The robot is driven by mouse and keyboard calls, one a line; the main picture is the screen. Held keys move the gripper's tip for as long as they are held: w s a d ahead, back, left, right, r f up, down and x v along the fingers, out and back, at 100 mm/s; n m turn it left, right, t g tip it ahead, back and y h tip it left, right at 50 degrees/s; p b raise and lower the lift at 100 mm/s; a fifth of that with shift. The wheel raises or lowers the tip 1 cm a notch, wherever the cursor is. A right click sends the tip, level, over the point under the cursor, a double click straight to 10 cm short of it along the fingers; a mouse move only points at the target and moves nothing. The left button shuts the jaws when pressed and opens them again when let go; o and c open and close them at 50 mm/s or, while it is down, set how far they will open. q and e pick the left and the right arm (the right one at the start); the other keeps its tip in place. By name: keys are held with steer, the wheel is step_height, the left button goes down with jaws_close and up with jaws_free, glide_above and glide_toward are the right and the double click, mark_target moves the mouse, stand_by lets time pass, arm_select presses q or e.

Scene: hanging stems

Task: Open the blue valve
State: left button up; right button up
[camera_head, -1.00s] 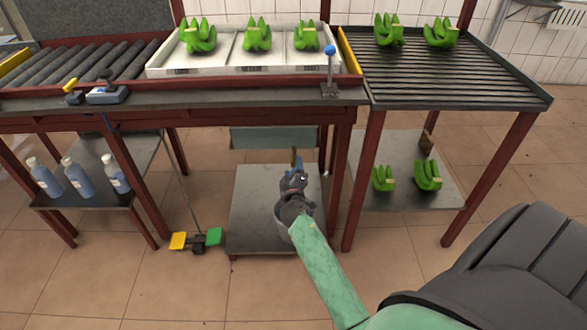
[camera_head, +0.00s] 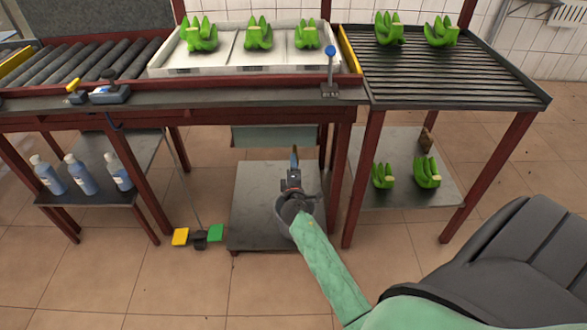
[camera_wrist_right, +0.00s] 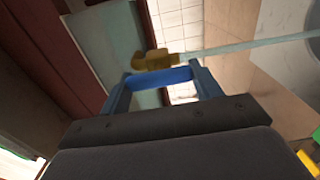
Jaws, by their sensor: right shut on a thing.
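The blue valve has a brass body (camera_wrist_right: 155,59) and a blue handle (camera_wrist_right: 163,77), both in the right wrist view. The handle lies crosswise between the two fingers of my right gripper (camera_wrist_right: 163,82), which is shut on it. In the head view my right gripper (camera_head: 294,165) is below the bench, in front of the grey-green box, and its hand and arm hide most of the valve. My left gripper is in neither view.
The grey-green box (camera_head: 272,137) hangs under the bench, above a grey lower shelf (camera_head: 255,195). Red table legs (camera_head: 364,180) stand on the right. Bottles (camera_head: 77,174) stand on the left shelf, and coloured pedals (camera_head: 198,236) lie on the floor.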

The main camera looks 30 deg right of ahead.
steer(key=o, duration=1)
steer(key=shift+s+a, duration=0.1)
steer(key=shift+b+v, duration=0.4)
steer(key=shift+v, duration=3.4)
